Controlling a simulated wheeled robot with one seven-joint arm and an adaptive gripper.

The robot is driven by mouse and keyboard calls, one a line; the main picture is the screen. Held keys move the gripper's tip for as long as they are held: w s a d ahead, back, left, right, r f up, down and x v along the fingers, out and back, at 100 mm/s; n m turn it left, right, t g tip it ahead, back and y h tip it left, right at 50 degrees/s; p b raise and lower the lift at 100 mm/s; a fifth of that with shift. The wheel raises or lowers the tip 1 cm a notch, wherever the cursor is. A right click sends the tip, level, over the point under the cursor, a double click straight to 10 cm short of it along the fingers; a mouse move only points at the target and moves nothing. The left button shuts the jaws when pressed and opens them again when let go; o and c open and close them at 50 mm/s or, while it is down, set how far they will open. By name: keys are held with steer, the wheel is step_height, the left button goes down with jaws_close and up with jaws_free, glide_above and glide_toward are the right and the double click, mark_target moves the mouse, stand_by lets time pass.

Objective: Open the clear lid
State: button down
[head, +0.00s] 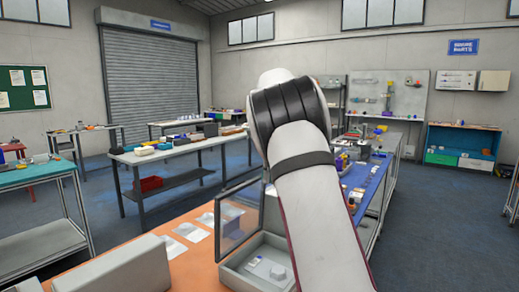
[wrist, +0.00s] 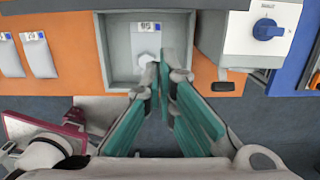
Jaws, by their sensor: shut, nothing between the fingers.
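The clear lid (head: 238,220), a see-through pane in a dark frame, stands raised, roughly upright, along the left side of a light grey open box (head: 240,275). In the wrist view the same box (wrist: 113,76) is seen from above, and the lid is not clearly visible there. Inside the box is a pale fixture (wrist: 145,28) with a label and a white knob. My gripper (wrist: 158,68) is shut and empty, with its fingertips over the front part of the box. In the head view my arm hides the gripper and the box's right side.
White label sheets (wrist: 40,55) lie on the orange tabletop (wrist: 68,70) left of the box. A grey unit with a blue rotary knob (wrist: 268,29) stands to the right. A black object (wrist: 225,87) lies at the front edge. A maroon-edged item shows at lower left.

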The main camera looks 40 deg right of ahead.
step_height(320, 180, up, 8)
steer(key=w, duration=0.2)
steer(key=shift+w+a+r, duration=0.15)
steer(key=shift+w+a, duration=0.15)
stand_by(0.4)
steer(key=s+a+r+n+t, duration=0.2)
steer(key=s+a+r+n, duration=0.2)
steer(key=s+a+n, duration=1.1)
steer(key=s+a+f+n, duration=0.5)
steer(key=s+f+n, duration=0.3)
steer(key=s, duration=0.2)
steer(key=s+a+f+n+t, duration=0.1)
steer(key=s+a+f+n, duration=0.5)
steer(key=s, duration=0.5)
step_height(320, 180, down, 2)
steer(key=n, duration=0.3)
steer(key=shift+a+f+h, duration=0.2)
steer(key=shift+a+h, duration=0.05)
steer(key=shift+h, duration=0.05)
